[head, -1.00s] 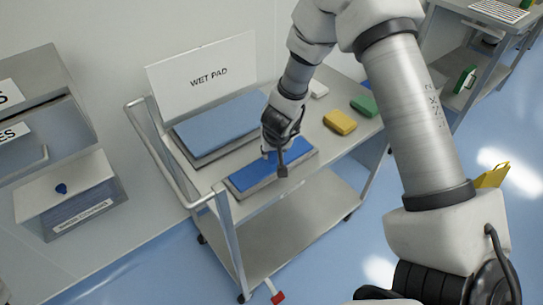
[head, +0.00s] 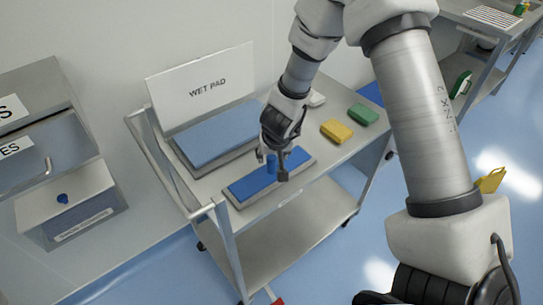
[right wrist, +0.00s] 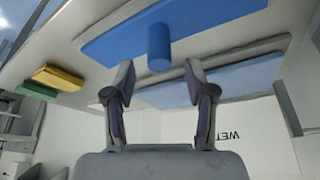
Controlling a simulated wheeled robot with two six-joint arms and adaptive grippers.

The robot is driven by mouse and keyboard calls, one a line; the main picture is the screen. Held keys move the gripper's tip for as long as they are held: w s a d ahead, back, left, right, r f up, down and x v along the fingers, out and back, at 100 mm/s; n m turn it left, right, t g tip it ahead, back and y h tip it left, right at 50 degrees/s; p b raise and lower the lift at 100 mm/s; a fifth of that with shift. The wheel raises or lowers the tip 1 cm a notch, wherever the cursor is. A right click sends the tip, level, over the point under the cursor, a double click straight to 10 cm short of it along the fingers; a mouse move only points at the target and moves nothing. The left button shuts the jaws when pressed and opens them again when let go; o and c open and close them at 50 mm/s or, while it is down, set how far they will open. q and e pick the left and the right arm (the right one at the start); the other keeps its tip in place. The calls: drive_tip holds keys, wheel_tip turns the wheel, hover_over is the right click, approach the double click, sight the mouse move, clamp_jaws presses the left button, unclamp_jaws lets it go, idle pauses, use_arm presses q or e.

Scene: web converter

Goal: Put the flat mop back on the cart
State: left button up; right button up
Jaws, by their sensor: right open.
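The flat mop, a long blue pad (head: 247,184) with a short upright blue cylinder (head: 271,165), lies flat on a grey base on the cart's top (head: 325,163). In the right wrist view the pad (right wrist: 205,14) and cylinder (right wrist: 158,48) also show. My right gripper (head: 271,168) is above the pad, its fingers spread to either side of the cylinder. In the wrist view the fingertips (right wrist: 160,72) stand apart with a gap around the cylinder, and nothing is clamped. My left gripper is out of view.
A lighter blue pad (head: 217,134) lies behind, before the WET PAD sign (head: 203,86). Yellow (head: 337,131) and green (head: 363,114) blocks sit at right on the cart. A labelled bin (head: 85,213) stands left. A yellow item (head: 491,180) is on the floor.

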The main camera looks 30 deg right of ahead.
drive_tip(key=p+v, duration=0.2)
drive_tip(key=v, duration=0.5)
drive_tip(key=s+a+f+n+g+y, duration=0.1)
drive_tip(key=s+a+f+n+g, duration=0.1)
drive_tip(key=s+f, duration=0.9)
drive_tip(key=s+a+f+n+g, duration=0.2)
drive_tip(key=s+a+f, duration=0.2)
drive_tip(key=s+f, duration=0.7)
drive_tip(key=s, duration=0.2)
drive_tip(key=shift+s+a+y, duration=0.25)
drive_tip(key=shift+a+y, duration=0.1)
drive_tip(key=shift+y, duration=0.05)
drive_tip(key=shift+w+f, duration=0.1)
drive_tip(key=shift+f, duration=0.05)
